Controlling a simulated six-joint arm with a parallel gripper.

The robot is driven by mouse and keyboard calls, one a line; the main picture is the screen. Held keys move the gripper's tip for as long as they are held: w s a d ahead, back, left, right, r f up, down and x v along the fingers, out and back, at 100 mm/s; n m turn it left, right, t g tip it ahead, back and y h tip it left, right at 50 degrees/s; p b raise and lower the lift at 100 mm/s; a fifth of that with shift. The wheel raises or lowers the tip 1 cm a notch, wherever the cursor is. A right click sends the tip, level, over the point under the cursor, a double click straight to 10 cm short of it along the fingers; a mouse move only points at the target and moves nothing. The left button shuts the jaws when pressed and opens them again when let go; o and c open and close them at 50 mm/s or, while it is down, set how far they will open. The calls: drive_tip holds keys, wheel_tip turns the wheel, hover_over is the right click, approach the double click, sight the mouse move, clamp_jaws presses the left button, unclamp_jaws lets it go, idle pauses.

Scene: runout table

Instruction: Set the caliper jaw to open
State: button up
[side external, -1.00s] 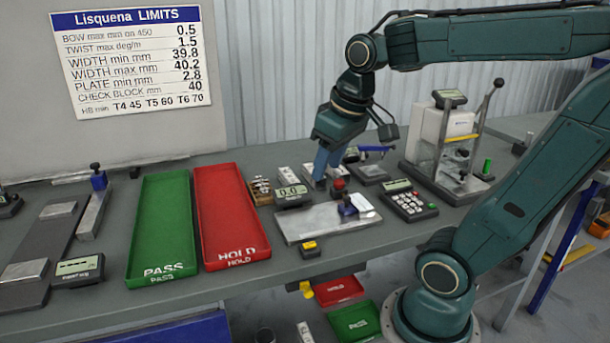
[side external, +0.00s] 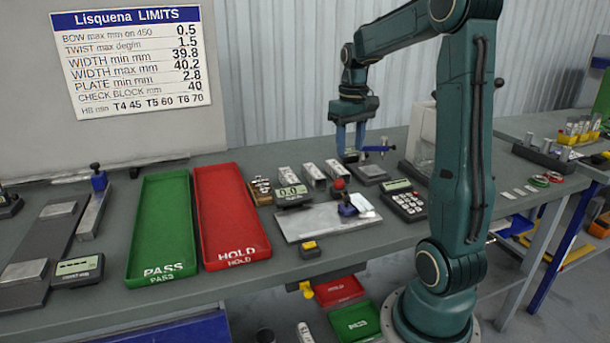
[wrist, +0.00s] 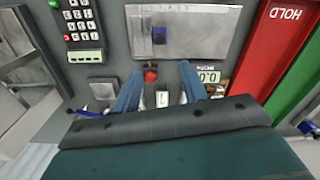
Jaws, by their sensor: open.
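My gripper (side external: 350,152) is open and empty, fingers pointing down, above the back part of the bench. Its two blue fingers also show apart in the wrist view (wrist: 160,75). A blue bar-like piece (side external: 379,149) stands by a dark grey block (side external: 370,173), just right of my gripper; in the wrist view the blue piece (wrist: 88,113) is left of the fingers. It may be the caliper, but I cannot tell its jaw state. A gauge with a display reading 0.0 (side external: 292,195) sits to the left; it also shows in the wrist view (wrist: 208,77).
A metal plate (side external: 302,226) with a blue clamp lies in front, beside a red knob (side external: 338,184) and pale blocks (side external: 314,175). A keypad unit (side external: 408,206) is right. The red HOLD tray (side external: 232,232) and green PASS tray (side external: 160,245) are left.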

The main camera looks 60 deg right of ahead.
sight(346, 197)
wheel_tip(346, 197, down, 14)
drive_tip(key=shift+r, duration=0.1)
idle(0.9)
drive_tip(key=shift+c, duration=0.2)
clamp_jaws()
